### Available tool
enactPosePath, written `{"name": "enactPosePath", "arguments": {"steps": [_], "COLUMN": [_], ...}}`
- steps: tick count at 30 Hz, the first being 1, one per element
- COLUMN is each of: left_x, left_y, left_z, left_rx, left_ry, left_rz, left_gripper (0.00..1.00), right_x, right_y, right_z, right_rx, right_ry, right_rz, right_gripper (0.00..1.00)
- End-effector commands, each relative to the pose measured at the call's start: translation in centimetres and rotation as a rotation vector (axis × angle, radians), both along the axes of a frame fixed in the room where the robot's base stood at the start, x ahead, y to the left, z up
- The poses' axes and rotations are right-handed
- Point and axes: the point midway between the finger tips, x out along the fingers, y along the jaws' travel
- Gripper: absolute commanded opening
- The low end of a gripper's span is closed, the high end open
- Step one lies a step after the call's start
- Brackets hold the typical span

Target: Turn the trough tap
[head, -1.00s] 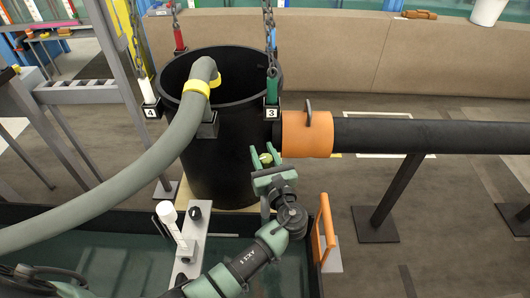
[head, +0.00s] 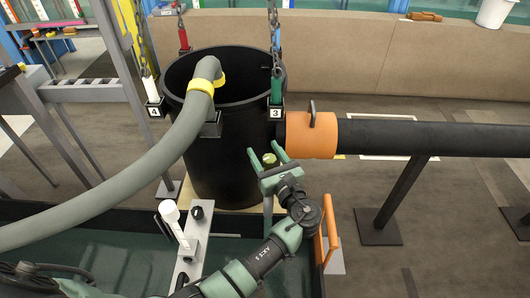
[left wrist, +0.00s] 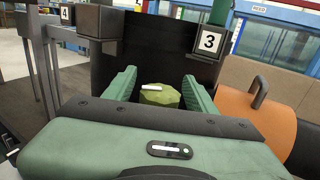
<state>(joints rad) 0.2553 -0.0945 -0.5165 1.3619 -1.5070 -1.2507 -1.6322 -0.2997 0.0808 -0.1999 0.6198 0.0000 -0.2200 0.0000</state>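An olive-green round knob (head: 269,159) with a white mark on top stands low at the front of the black tank; it looks like the tap. It also shows in the left wrist view (left wrist: 160,96). My left gripper (head: 266,151) is open, with its green fingers on either side of the knob. In the left wrist view its fingers (left wrist: 158,82) have visible gaps to the knob, so I see no grip. The knob's lower part is hidden behind my gripper. My right gripper is not in view.
The black tank (head: 230,165) stands behind the knob. An orange collar (head: 311,136) on a black pipe (head: 420,137) is close on the right. An orange handle (head: 329,228) stands beside my wrist. A white-topped lever (head: 172,222) and grey hose (head: 130,178) are left.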

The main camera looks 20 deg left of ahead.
Motion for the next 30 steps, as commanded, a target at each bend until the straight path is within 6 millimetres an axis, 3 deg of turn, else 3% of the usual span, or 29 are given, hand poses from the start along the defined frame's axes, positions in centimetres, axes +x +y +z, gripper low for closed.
{"name": "enactPosePath", "arguments": {"steps": [8, 21, 30], "left_x": [-0.2, -5.0, -5.9], "left_y": [-0.2, -4.5, -5.2], "left_z": [-0.1, -0.2, 0.0], "left_rx": [0.000, -0.002, 0.000], "left_ry": [0.001, 0.002, 0.000], "left_rz": [-0.001, -0.001, 0.000], "left_gripper": [0.56, 0.56, 0.56], "right_x": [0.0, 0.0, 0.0], "right_y": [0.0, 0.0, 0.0], "right_z": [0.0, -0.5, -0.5], "right_rx": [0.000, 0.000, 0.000], "right_ry": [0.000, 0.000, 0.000], "right_rz": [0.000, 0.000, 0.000], "right_gripper": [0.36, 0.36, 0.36]}}
